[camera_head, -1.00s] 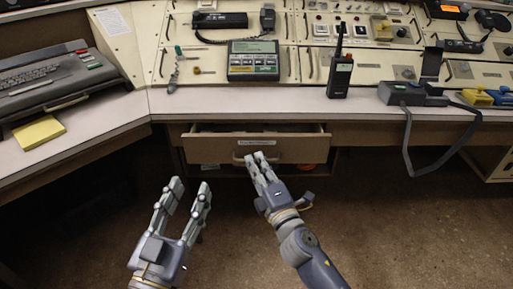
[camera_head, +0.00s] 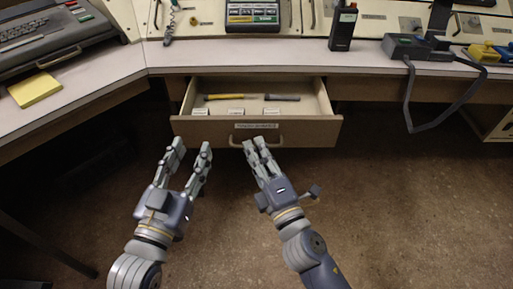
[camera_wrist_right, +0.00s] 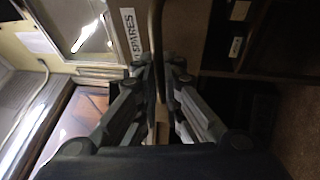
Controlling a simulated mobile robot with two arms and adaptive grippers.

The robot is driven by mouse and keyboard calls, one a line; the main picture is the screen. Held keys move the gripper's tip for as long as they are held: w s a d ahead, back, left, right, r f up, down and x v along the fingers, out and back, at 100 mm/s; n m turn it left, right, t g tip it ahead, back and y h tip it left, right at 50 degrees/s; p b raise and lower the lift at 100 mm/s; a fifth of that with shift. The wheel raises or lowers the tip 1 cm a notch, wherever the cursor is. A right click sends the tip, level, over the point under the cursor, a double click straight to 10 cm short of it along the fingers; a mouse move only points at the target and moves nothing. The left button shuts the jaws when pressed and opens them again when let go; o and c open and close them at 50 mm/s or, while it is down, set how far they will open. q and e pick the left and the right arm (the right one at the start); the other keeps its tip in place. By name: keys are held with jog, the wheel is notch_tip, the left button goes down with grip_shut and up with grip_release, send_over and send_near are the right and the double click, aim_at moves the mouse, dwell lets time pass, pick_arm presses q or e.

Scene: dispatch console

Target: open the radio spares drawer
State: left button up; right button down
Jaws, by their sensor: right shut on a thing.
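The radio spares drawer (camera_head: 203,128) sits under the desk and is pulled out, its inside showing. A yellow and dark stick-like thing (camera_head: 250,97) and several small white-labelled items lie in it. My right gripper (camera_head: 257,145) is shut on the drawer handle (camera_head: 290,141) at the front's lower middle. The right wrist view shows the handle (camera_wrist_right: 155,40) running between the fingers (camera_wrist_right: 165,75), beside a label (camera_wrist_right: 129,33) reading "SPARES". My left gripper (camera_head: 190,146) is open and empty, in front of the drawer's left part, fingers pointing at it.
The desk edge (camera_head: 380,80) runs above the drawer. The floor (camera_head: 400,220) at right is clear.

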jog(key=c, duration=1.7)
grip_release()
jog(key=v, duration=1.2)
